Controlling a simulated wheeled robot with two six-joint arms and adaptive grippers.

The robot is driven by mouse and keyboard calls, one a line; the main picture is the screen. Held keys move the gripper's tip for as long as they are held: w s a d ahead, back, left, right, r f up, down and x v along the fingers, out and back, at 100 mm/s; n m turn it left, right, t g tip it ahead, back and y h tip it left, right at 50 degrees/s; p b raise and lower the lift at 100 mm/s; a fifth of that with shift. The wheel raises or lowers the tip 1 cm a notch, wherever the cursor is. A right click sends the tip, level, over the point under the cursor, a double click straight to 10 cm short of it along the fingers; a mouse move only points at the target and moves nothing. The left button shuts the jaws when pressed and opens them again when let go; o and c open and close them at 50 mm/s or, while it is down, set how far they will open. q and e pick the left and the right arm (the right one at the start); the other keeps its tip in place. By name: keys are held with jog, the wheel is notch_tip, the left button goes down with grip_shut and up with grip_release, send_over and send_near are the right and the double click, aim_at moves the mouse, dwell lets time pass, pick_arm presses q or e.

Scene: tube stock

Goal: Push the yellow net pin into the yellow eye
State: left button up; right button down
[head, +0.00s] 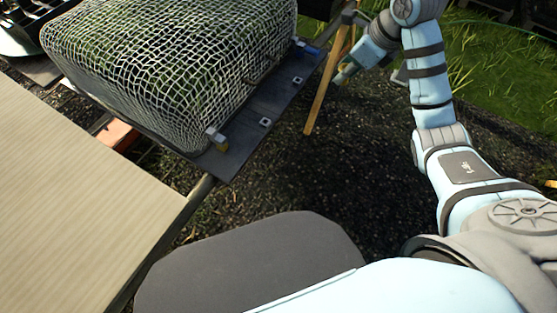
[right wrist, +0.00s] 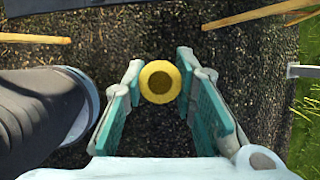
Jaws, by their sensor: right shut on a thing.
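The yellow net pin (right wrist: 160,82) shows end-on in the right wrist view, a round yellow head with a darker middle. My right gripper (right wrist: 159,68) is shut on it, one teal finger on each side. In the head view my right gripper (head: 346,70) is held right of the dark board, clear of it, near a wooden leg; the pin is too small to make out there. My left gripper is not in view.
A white net (head: 170,70) covers a bulky load on the dark board (head: 240,150). Pale blocks (head: 265,121) and a blue piece (head: 312,50) lie along the board's right edge. A wooden leg (head: 325,85) stands beside it. A beige panel (head: 75,200) is at left. Dark ground is open between.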

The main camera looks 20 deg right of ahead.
jog(key=s+a+f+n+t+y+b, duration=0.2)
jog(key=s+a+f+n+y+b, duration=0.4)
jog(key=a+f+n+y+b, duration=0.5)
jog(key=s+a+f+n+t+y+b, duration=0.35)
jog(key=s+a+f+n+b, duration=0.45)
jog(key=b, duration=0.7)
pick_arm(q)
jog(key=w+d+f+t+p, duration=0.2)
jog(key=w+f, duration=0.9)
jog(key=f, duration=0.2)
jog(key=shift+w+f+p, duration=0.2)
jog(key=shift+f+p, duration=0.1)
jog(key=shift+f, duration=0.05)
pick_arm(e)
jog(key=w+a+r+n, duration=0.1)
jog(key=w+a, duration=0.3)
jog(key=w, duration=0.3)
jog(key=shift+w+a+r+g+y, duration=0.2)
jog(key=shift+w+a+g+y, duration=0.05)
jog(key=shift+w+g+y, duration=0.15)
